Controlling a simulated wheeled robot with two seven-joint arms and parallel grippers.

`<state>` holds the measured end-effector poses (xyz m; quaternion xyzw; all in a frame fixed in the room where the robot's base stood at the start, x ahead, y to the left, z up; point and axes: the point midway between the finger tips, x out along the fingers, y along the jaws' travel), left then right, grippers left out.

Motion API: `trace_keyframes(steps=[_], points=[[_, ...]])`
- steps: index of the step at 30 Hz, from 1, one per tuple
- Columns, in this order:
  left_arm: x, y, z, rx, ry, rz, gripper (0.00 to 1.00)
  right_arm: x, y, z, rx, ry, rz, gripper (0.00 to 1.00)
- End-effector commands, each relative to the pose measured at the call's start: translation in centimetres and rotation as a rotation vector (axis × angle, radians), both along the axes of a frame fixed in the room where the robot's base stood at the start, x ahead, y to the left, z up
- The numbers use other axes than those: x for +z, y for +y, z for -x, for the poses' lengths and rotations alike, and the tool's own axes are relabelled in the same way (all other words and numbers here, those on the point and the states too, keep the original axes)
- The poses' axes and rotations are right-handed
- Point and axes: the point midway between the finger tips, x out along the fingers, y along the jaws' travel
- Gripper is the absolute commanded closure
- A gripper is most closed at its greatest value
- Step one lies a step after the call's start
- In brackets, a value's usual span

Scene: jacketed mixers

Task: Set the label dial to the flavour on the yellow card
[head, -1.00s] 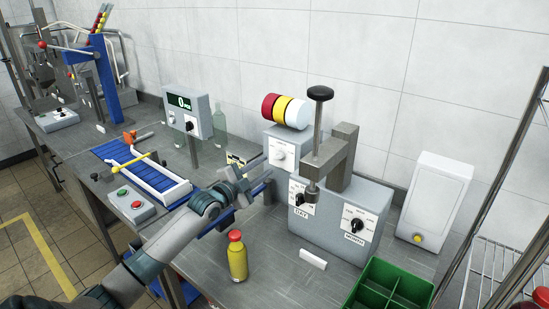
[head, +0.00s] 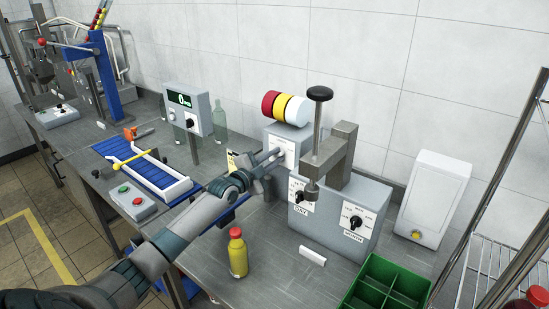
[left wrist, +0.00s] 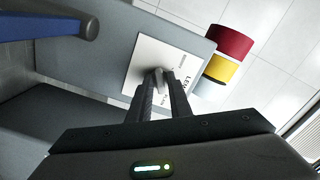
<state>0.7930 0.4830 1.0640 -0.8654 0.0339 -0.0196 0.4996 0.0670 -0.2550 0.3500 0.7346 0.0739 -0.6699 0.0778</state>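The label dial (left wrist: 158,76) is a small knob on a white plate (left wrist: 165,62) with partly readable lettering, on the front of the grey label box (head: 285,132). In the left wrist view my left gripper (left wrist: 163,82) has its two fingers close together at the knob, one on each side, and looks shut on it. In the head view the left gripper (head: 268,160) reaches the box front and covers much of the plate. The dial's pointer setting is hidden. The small yellow card (head: 231,159) stands behind my wrist; its text is unreadable. My right gripper is out of view.
Red, yellow and white label rolls (head: 286,108) sit on top of the label box. The date press (head: 340,215) with two dials stands close on the right. A yellow bottle with a red cap (head: 237,253) stands in front, near a green crate (head: 385,285).

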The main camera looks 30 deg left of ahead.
Motion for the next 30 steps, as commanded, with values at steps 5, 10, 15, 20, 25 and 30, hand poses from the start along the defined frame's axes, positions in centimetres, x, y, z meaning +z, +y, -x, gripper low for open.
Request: trace_keyframes(steps=[5, 10, 15, 20, 25, 30], points=[[-0.01, 0.00, 0.01, 0.000, 0.000, 0.000, 1.00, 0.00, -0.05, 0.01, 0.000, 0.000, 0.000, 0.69], [-0.03, 0.00, 0.02, 0.000, 0.000, 0.005, 1.00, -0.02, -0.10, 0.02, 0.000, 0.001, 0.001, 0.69], [-0.06, -0.01, 0.02, -0.001, 0.004, 0.034, 1.00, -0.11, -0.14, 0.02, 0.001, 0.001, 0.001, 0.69], [-0.10, -0.02, 0.01, -0.001, 0.008, 0.096, 1.00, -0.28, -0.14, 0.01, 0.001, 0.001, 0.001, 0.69], [-0.14, -0.03, 0.01, -0.001, 0.017, 0.203, 1.00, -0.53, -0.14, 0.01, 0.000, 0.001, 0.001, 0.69], [-0.16, -0.04, 0.01, 0.000, 0.029, 0.346, 1.00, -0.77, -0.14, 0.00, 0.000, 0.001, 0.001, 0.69]])
